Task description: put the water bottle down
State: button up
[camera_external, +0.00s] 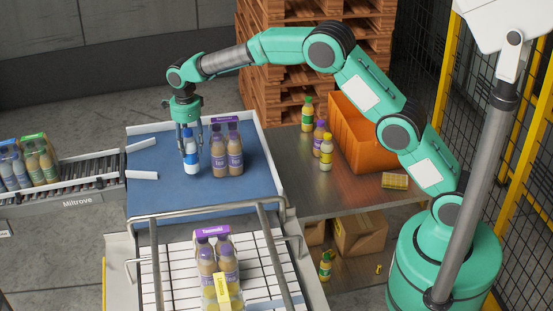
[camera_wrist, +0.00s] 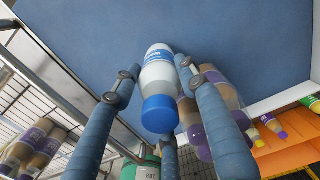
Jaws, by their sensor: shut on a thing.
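The water bottle (camera_external: 191,160) is white and blue, with a blue cap and blue label. It stands roughly upright over the blue surface (camera_external: 155,178), left of a pack of brown bottles (camera_external: 227,155). I cannot tell whether its base touches the surface. My gripper (camera_external: 191,145) is shut on the bottle from above. In the wrist view the bottle (camera_wrist: 157,75) shows its blue cap towards me, with the blue fingers of my gripper (camera_wrist: 160,85) around it. The brown bottles (camera_wrist: 215,90) are partly hidden behind the right finger.
A white rim (camera_external: 263,150) edges the blue surface. A conveyor (camera_external: 85,178) with bottle packs joins at the left. A slatted rack (camera_external: 185,265) holds another pack in front. An orange crate (camera_external: 365,140) and loose bottles (camera_external: 326,152) stand right. Blue surface left of the bottle is clear.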

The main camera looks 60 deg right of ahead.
aim_at(188, 131)
dwell(0.3)
jog(key=shift+f+p, duration=0.35)
jog(key=shift+f, duration=1.4)
jog(key=shift+f, duration=0.15)
jog(key=o, duration=1.4)
notch_tip(188, 131, up, 12)
jog(key=shift+r+b, duration=0.15)
jog(key=shift+b, duration=0.6)
jog(key=shift+s, duration=0.1)
